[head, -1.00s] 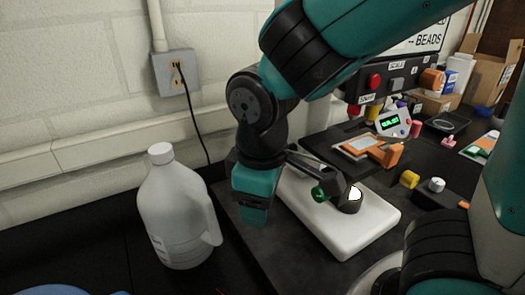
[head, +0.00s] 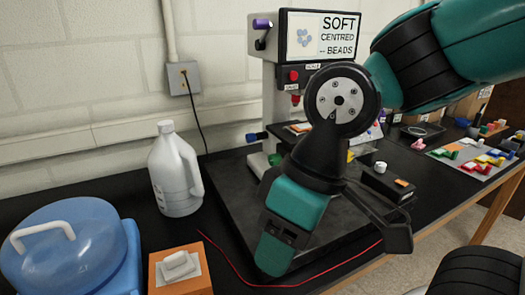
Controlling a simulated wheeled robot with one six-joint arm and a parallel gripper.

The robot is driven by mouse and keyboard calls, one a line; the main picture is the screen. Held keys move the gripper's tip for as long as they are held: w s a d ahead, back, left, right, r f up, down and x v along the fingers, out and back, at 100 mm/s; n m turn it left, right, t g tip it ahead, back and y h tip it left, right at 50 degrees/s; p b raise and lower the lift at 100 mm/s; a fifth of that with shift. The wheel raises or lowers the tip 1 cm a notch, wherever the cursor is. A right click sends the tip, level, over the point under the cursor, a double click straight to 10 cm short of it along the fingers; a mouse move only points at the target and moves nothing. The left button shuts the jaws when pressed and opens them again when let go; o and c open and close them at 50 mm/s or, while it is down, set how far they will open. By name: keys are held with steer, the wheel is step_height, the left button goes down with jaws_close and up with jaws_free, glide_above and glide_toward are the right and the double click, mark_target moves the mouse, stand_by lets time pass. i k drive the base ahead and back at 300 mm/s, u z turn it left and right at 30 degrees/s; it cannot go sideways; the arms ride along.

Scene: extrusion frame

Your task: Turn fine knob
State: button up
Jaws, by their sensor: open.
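The machine with knobs stands on the dark bench, with a white column (head: 272,95) and a screen (head: 324,37) reading "SOFT CENTRED BEADS". A purple knob (head: 262,23) sticks out at its upper left, a blue knob (head: 252,137) lower on its left side and a green knob (head: 275,159) near the base. No readable label shows which is the fine knob. My gripper (head: 273,262) points down in front of the machine, below and apart from these knobs. My arm hides part of the stage and base.
A white jug (head: 177,178) stands left of the machine. A red wire (head: 235,268) crosses the bench.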

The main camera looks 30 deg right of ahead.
mark_target(251, 138)
steer(key=u, duration=0.05)
steer(key=k, duration=0.15)
steer(key=z, duration=1)
steer(key=i, duration=0.9)
steer(key=u, duration=2)
